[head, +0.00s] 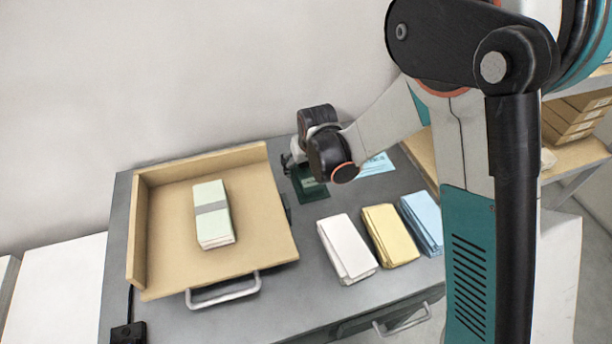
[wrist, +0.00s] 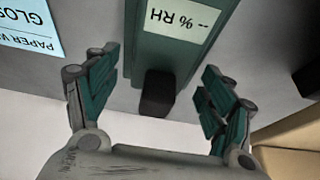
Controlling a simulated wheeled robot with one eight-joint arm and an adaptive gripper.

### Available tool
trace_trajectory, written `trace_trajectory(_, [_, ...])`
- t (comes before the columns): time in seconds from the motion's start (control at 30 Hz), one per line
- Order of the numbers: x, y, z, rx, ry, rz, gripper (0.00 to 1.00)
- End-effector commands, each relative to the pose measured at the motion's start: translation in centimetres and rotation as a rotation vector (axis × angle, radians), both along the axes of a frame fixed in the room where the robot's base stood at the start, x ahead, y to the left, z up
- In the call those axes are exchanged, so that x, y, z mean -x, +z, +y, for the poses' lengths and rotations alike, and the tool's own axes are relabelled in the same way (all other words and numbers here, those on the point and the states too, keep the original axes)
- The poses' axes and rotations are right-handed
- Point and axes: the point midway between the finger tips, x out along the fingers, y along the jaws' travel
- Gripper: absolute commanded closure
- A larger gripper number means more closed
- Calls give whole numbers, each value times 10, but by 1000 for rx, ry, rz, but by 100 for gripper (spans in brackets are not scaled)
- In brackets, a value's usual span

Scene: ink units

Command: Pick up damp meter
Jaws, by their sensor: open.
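The damp meter (wrist: 158,55) is a dark green device with a pale label reading "-- % RH" and a black block at its near end. In the head view the green damp meter (head: 312,191) lies on the grey worktop, partly hidden by my arm and gripper. My gripper (wrist: 158,68) is open, with one green-padded finger on each side of the meter in the wrist view. Gaps show between the fingers and the meter, and nothing is held. In the head view my gripper (head: 293,163) is small and partly hidden at the meter's far end.
A tan tray (head: 265,215) with a handle holds a banded pale green stack (head: 211,205) to the left. White (head: 345,248), yellow (head: 390,235) and blue (head: 423,222) stacks lie at the right front. A blue printed card (wrist: 28,27) lies near the meter. Worktop (head: 300,290) is clear in front.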

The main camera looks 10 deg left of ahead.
Motion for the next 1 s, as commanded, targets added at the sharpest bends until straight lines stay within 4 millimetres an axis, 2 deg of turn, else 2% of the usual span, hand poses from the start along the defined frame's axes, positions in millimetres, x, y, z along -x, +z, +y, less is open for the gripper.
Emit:
trace_trajectory(0.23, [-1, -3, 1, 0, 0, 0, 25])
trace_trajectory(0.47, [-1, -2, 1, 0, 0, 0, 77])
trace_trajectory(0.83, [-1, 0, 1, 0, 0, 0, 79])
trace_trajectory(1.0, [-1, 12, 1, 0, 0, 0, 79])
